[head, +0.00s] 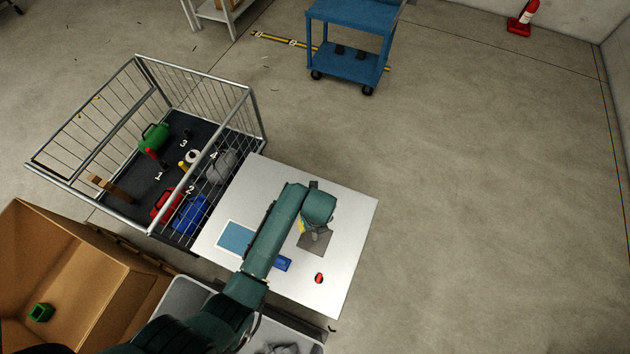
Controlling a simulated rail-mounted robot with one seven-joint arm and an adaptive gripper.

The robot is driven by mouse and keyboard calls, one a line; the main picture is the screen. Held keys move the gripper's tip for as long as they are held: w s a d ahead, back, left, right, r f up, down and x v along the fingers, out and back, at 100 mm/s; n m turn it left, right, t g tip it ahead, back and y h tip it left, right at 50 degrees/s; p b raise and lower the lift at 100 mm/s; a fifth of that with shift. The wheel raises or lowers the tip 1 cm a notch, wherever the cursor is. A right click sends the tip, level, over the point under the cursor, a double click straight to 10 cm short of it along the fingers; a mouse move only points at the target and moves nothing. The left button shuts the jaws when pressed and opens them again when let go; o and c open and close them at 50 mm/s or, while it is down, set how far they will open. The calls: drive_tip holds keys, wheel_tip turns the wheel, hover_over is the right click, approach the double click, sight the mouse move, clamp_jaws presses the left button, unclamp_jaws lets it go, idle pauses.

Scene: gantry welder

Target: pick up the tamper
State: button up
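I cannot tell for certain which object is the tamper. My arm reaches over the white table (352,215). My gripper (314,236) points down over a grey-brown square (312,247) on it; its fingers are too small and too covered by the arm to tell open from shut. A yellow piece (301,226) shows at the gripper's left, partly hidden. A small red and black object (319,278) lies on the table near the front right, apart from the gripper. A blue object (283,264) lies beside my arm.
A blue-grey square (236,239) lies at the table's left. A wire cage (140,60) at left holds several items, including a green can (154,137). A cardboard box (75,255) stands front left; a blue cart (350,14) stands behind. The floor at right is clear.

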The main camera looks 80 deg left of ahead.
drive_tip(key=shift+f, duration=0.25)
clamp_jaws()
idle(0.3)
